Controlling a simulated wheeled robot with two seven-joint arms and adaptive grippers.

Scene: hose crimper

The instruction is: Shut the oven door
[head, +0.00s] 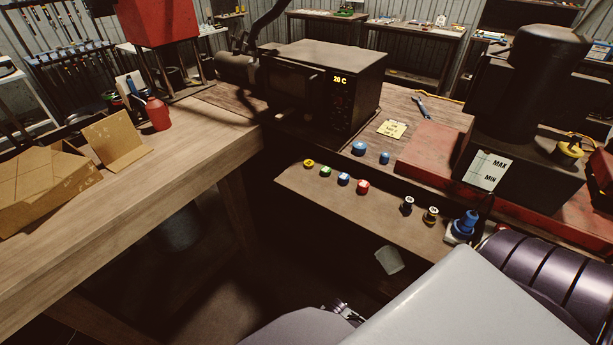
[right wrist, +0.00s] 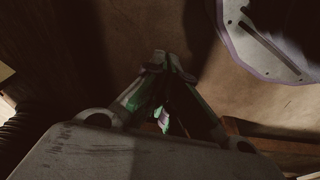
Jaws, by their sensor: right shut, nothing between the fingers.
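The oven (head: 365,72) is a dark box on the workbench at the upper middle of the head view. Its lit display reads 20 C. Its door (head: 290,80), with a dark window, is on the left of the front. The shading is too dark to tell whether the door stands ajar. My right gripper (right wrist: 163,62) is shut and empty in the right wrist view, over a dim brown surface. It is not touching the oven there, and the oven is not in that view. My left gripper is in neither view.
Several coloured caps and knobs (head: 343,179) line the front panel. A red block (head: 435,148) and a dark machine (head: 525,90) stand right of the oven. A dark cylinder (head: 237,68) sits left of it.

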